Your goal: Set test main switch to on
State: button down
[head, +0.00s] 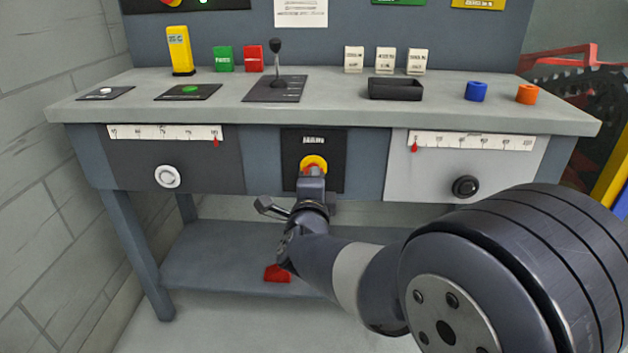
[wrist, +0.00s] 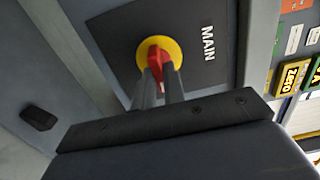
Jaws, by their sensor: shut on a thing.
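The main switch is a red handle on a yellow disc (head: 313,161), set in a black panel (head: 326,180) on the front of the bench. In the wrist view the red handle (wrist: 156,62) stands out from the yellow disc (wrist: 173,46), beside the word MAIN on the panel (wrist: 205,70). My gripper (head: 312,172) reaches the switch from the front. In the wrist view its two fingers (wrist: 158,75) are shut on the red handle, one on each side. The fingers hide part of the handle, and the on and off marks cannot be read.
A drawer-like panel with a white knob (head: 167,177) is left of the switch, and one with a black knob (head: 466,187) is right. On the bench top (head: 335,112) stand a black lever (head: 277,60), a black tray (head: 395,95) and several small blocks. A red object (head: 277,273) lies on the lower shelf.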

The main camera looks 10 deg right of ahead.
jog(key=c, duration=1.5)
grip_release()
jog(key=shift+p+v, duration=1.6)
jog(key=shift+v, duration=3.8)
jog(key=b+x, duration=0.3)
jog(key=x, duration=0.7)
jog(key=shift+w+d, duration=0.1)
jog(key=shift+w, duration=0.3)
